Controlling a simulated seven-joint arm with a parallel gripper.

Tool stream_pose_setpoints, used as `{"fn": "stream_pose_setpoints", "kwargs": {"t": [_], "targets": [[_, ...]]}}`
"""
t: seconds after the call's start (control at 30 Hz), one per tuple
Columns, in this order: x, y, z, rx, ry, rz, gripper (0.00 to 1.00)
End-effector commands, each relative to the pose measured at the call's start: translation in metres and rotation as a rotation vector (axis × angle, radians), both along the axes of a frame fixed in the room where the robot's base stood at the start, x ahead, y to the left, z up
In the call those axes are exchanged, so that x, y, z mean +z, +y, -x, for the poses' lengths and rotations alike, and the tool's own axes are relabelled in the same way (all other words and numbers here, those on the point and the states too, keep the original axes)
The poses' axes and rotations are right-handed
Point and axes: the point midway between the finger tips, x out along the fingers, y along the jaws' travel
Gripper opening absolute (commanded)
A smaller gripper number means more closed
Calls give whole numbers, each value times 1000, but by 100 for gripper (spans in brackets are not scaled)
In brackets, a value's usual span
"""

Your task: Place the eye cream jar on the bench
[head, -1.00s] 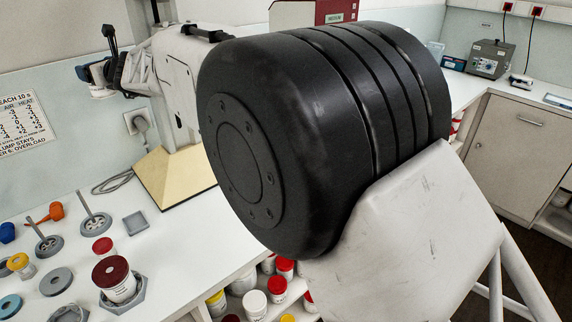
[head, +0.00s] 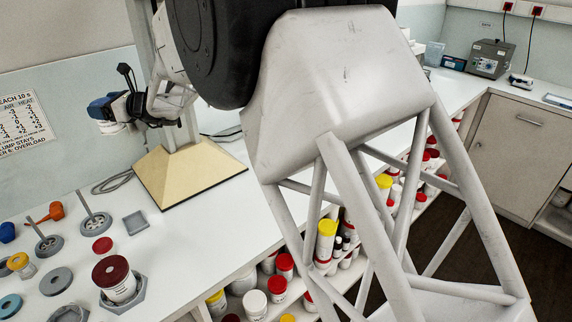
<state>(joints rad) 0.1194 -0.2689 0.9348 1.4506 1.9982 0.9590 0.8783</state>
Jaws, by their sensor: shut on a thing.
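My gripper (head: 105,108) is at the upper left of the head view, small and far off, in front of the wall above the bench. A blue part shows at its end. It is shut on a small white jar (head: 111,127), taken as the eye cream jar, which hangs under the blue part and is partly hidden by it. Its label is too small to read. The bench (head: 165,245) is white and lies below, with the jar held clear of its top.
A beige-based stand (head: 195,178) is right of the gripper. A dark-red-lidded jar (head: 116,282) sits in a grey holder at the front left. Discs, stirrers, a red lid (head: 102,245) and a grey square (head: 135,223) lie nearby. Bench between square and stand looks clear.

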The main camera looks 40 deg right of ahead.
Motion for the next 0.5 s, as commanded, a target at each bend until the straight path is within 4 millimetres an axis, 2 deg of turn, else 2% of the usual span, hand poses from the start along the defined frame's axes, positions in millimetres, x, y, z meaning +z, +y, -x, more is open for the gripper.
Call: {"fn": "stream_pose_setpoints", "kwargs": {"t": [0.5], "targets": [[-47, -6, 37, 178, 5, -2, 51]]}}
